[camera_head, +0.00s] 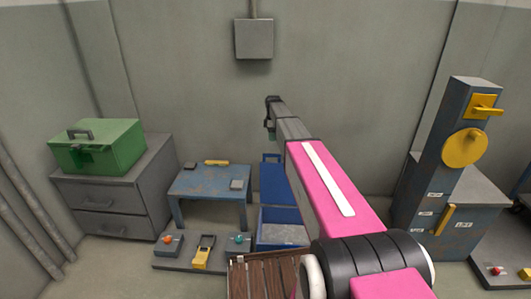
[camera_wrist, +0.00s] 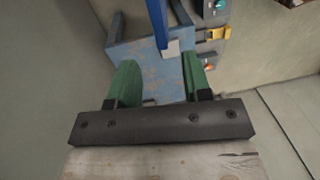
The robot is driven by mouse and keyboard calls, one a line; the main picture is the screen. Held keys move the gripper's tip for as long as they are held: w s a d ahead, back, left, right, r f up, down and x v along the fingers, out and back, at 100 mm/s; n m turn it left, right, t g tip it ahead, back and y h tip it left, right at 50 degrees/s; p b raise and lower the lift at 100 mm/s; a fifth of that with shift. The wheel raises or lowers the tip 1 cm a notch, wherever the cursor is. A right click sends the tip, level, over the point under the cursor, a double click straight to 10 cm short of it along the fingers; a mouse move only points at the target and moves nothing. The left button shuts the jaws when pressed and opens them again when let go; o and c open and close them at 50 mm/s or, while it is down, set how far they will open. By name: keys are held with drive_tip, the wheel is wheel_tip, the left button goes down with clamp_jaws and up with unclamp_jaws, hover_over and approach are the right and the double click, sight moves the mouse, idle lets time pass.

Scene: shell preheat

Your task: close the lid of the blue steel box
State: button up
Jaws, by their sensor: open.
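The blue steel box (camera_head: 280,215) stands on the floor right of the small blue table, partly hidden by my pink arm. Its lid (camera_head: 272,183) is open and stands upright at the back; a grey bottom shows inside the box. My gripper (camera_head: 271,122) is high above and beyond the box, near the wall, apart from the lid. In the wrist view my gripper (camera_wrist: 160,72) has its two green fingers spread with nothing held between them. A narrow blue strip (camera_wrist: 157,22) beyond the fingers looks like the lid seen edge-on, though I cannot be sure.
The worn blue table (camera_head: 208,184) carries small grey blocks and a yellow piece. A green case (camera_head: 97,147) sits on a grey drawer cabinet (camera_head: 112,190). A low panel with knobs (camera_head: 204,252) lies before the table. A wooden slatted crate (camera_head: 262,277) stands nearest, before the box.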

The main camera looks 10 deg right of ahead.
drive_tip(key=f, duration=1)
drive_tip(key=shift+s+a+f, duration=0.2)
drive_tip(key=shift+s+f, duration=0.1)
drive_tip(key=shift+s, duration=0.05)
